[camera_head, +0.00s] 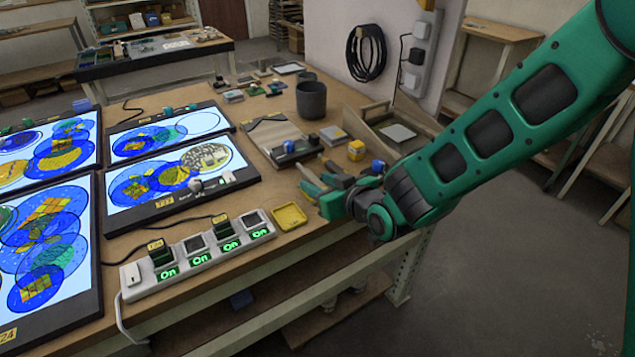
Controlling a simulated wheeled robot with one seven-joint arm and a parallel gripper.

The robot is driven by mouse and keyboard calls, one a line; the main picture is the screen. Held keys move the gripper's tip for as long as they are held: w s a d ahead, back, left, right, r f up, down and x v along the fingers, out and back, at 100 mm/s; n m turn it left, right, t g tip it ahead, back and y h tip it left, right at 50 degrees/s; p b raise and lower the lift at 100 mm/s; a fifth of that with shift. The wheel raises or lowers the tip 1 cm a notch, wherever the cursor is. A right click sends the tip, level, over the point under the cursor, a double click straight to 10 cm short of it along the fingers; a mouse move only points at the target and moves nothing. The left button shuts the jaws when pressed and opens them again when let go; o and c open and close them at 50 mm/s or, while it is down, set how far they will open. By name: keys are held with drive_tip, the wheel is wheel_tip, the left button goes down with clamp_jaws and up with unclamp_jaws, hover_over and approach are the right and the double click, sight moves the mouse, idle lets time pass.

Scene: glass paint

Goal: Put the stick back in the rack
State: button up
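My gripper (318,188) reaches in from the right and hangs low over the table's front right edge, pointing left. Its green and dark fingers are seen side-on, and I cannot make out whether they are apart or hold anything. A small blue piece (378,167) shows just above my gripper; I cannot tell what it belongs to. A black holder (297,152) with small upright pieces stands behind my gripper and may be the rack. I cannot pick out a stick for certain.
A yellow tray (289,217) lies left of my gripper. A white power strip (197,258) with green "On" displays lies along the front edge. A dark cup (311,100) and a yellow block (356,150) stand behind. Lit panels (168,177) fill the left.

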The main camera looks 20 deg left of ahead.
drive_tip(key=v, duration=1)
drive_tip(key=shift+d, duration=0.3)
drive_tip(key=shift+s+r, duration=0.1)
drive_tip(key=shift+r, duration=0.05)
drive_tip(key=shift+d, duration=0.1)
